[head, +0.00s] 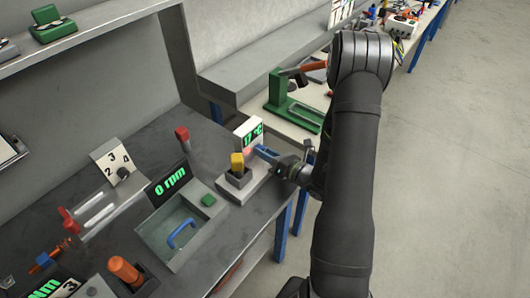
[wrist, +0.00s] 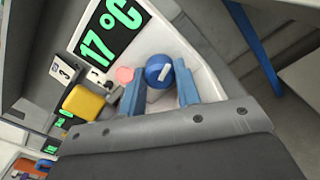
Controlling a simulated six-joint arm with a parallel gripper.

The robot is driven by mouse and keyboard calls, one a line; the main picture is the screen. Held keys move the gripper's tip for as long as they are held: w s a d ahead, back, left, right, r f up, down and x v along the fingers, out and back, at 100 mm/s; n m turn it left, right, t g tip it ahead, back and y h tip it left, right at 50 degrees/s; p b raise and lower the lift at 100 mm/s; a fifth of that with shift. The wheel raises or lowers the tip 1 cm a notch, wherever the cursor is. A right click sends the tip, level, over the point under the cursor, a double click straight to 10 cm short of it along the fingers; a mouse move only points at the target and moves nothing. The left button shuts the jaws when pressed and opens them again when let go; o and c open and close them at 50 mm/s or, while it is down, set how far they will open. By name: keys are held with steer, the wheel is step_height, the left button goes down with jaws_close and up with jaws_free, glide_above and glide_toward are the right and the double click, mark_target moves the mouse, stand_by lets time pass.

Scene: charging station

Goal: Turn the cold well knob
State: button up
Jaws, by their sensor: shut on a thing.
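The cold well unit (head: 227,190) is a white box near the right end of the dark bench, with a green "17 °C" display (head: 253,135). In the wrist view the same display (wrist: 109,29) is at the upper left. The blue round knob (wrist: 158,69) with a white pointer mark sits between the two blue fingers of my gripper (wrist: 160,84), which is shut on it. In the head view my gripper (head: 266,153) reaches the unit from the right, and the knob is hidden there. The white mark is tilted.
A pink round button (wrist: 125,74) is left of the knob. A yellow-capped block (head: 237,160) stands in a grey holder on the unit. A grey tray (head: 157,232) with a blue handle and a "0 rpm" display (head: 171,187) are to the left. A green stand (head: 277,92) is behind.

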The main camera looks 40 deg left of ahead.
steer(key=o, duration=1)
steer(key=d, duration=1.7)
steer(key=shift+d, duration=0.25)
steer(key=a, duration=1.6)
steer(key=shift+a, duration=0.2)
steer(key=shift+d, duration=0.1)
